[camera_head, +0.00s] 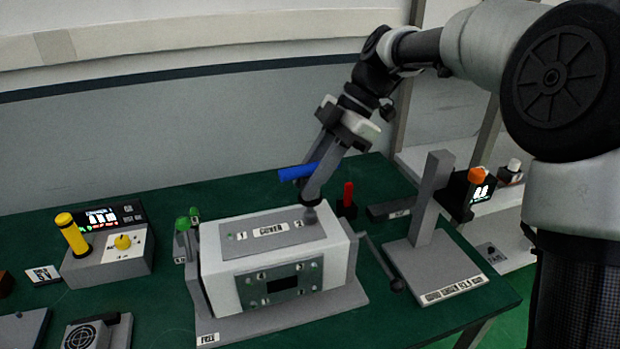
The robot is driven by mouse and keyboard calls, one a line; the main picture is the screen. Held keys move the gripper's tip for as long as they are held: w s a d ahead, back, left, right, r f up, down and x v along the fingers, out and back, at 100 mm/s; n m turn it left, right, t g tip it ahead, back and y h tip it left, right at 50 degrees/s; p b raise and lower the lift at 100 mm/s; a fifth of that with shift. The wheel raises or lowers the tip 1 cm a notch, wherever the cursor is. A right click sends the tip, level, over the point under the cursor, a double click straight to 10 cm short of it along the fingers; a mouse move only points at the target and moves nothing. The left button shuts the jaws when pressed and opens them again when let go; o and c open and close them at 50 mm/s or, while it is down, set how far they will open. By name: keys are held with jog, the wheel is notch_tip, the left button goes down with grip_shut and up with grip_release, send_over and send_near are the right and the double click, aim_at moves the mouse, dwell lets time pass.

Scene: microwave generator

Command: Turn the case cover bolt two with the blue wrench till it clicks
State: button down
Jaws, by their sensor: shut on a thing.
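The white case (275,249) stands on the green table with a grey cover plate (262,226) on top. The plate is labelled "COVER", with a "1" on its left and a "2" towards its right. My gripper (313,184) reaches down over the right part of the cover and is shut on the blue wrench (297,172). The blue handle sticks out to the left of the fingers. A grey round end (310,215) sits low at the cover's right side, by the "2". Bolt two itself is hidden there, and I cannot tell whether the wrench is seated on it.
A red-handled tool (348,195) stands in a dark holder behind the case. A grey post stand (431,212) is at the right. A control box (111,258) with a yellow handle and knob is at the left. Green-topped posts (182,224) rise beside the case's left end.

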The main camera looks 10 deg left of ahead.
jog(key=shift+f+m+t+y+b, duration=0.15)
jog(key=shift+m+t+y+b, duration=0.5)
jog(key=shift+m+b, duration=0.9)
jog(key=shift+m+t+b, duration=0.35)
jog(key=shift+m+t, duration=0.1)
jog(key=shift+m, duration=0.2)
jog(key=shift+m+t+b, duration=0.5)
jog(key=shift+m+b, duration=0.3)
jog(key=shift+b, duration=0.1)
jog(key=shift+m+t+b, duration=0.9)
jog(key=shift+m+b, duration=0.1)
jog(key=shift+m, duration=0.5)
